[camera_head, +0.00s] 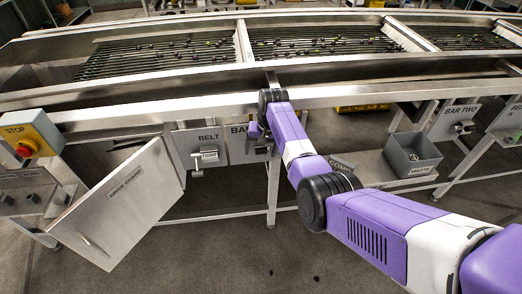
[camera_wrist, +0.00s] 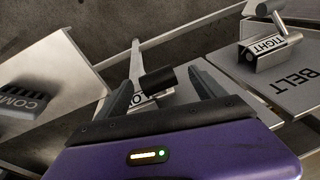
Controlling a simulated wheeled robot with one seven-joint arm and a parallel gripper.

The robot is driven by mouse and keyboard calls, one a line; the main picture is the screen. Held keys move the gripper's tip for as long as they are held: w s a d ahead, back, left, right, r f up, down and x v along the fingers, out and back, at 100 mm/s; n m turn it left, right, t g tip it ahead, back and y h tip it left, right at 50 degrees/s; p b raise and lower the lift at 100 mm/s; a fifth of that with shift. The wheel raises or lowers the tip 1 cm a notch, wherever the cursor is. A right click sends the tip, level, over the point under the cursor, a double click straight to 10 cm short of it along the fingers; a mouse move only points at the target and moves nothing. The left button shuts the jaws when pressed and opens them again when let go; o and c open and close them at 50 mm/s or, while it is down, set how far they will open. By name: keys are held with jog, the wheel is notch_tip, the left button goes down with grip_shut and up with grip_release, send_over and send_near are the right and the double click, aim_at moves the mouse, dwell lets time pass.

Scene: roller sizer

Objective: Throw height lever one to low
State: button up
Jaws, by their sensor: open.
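My gripper (camera_wrist: 160,76) has its two dark fingers spread in the wrist view. A black cylindrical lever grip (camera_wrist: 157,81) shows in the gap between them, and contact cannot be told. A label (camera_wrist: 160,98) starting with "LO" lies behind it, partly covered by the grip and my gripper. In the head view, my arm reaches down to a grey panel (camera_head: 238,131) whose name begins "BA"; my arm hides the rest of the name and most of its lever. The fingertips are not clear there.
The BELT panel (camera_head: 196,135) with its TIGHT-labelled lever (camera_wrist: 265,48) is close beside. A tilted DRIVE GUARD plate (camera_head: 118,205) and STOP box (camera_head: 30,132) are at left. The BAR TWO panel (camera_head: 453,122) and a grey bin (camera_head: 411,155) are at right.

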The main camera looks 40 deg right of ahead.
jog(key=v, duration=0.7)
jog(key=shift+r, duration=0.35)
jog(key=shift+s, duration=0.1)
